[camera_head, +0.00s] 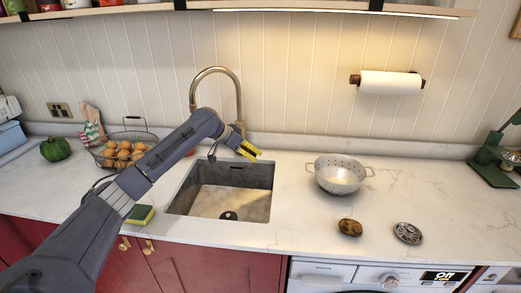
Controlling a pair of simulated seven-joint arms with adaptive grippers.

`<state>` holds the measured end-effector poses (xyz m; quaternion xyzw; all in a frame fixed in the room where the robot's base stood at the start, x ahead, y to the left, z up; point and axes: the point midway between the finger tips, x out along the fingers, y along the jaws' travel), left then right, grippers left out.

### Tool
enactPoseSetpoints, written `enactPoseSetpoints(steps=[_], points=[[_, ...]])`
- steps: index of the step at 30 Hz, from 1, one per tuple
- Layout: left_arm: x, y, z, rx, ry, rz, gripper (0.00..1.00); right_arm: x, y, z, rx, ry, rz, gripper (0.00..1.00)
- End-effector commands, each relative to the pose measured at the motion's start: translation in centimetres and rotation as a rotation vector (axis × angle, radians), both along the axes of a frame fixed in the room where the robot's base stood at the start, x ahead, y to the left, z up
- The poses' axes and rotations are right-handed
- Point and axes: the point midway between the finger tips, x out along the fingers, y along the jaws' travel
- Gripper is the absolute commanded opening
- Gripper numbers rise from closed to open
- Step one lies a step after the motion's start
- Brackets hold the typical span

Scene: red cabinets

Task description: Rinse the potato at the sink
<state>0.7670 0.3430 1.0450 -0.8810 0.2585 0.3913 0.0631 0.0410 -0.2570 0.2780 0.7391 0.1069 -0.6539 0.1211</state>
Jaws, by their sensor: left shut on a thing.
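The brown, dark-spotted potato (350,227) lies on the counter to the right of the sink. The sink (222,203) is a grey rectangular basin with a dark drain and no visible water. The brass faucet (215,70) arches up behind it, and no stream shows. My left arm reaches in from the left across the sink's back left corner. My left gripper (249,150), with yellow fingertips, is at the faucet's base and shut, apparently on the faucet handle. The contact is small and partly hidden by the arm. My right gripper is not in view.
A sponge (139,215), a wire basket (127,135) of round brown items and a green pepper (55,149) are on the left. The right-hand counter is mostly clear.

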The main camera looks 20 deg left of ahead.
Motion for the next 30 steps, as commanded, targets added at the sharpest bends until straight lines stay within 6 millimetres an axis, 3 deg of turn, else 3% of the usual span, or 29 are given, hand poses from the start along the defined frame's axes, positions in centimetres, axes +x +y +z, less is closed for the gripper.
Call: enactPoseSetpoints(steps=[6,9,20,30], points=[[-2.3,2.3,-5.1,0.03,0.07,-0.001,0.0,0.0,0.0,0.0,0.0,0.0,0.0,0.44],[-3.7,3.1,-6.4,0.053,0.119,-0.014,0.0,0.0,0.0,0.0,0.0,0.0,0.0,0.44],[-4.3,3.4,-7.0,0.095,0.212,-0.018,0.0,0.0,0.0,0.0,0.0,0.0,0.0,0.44],[-4.3,3.4,-9.3,0.095,0.215,-0.017,0.0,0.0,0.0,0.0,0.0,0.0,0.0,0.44]])
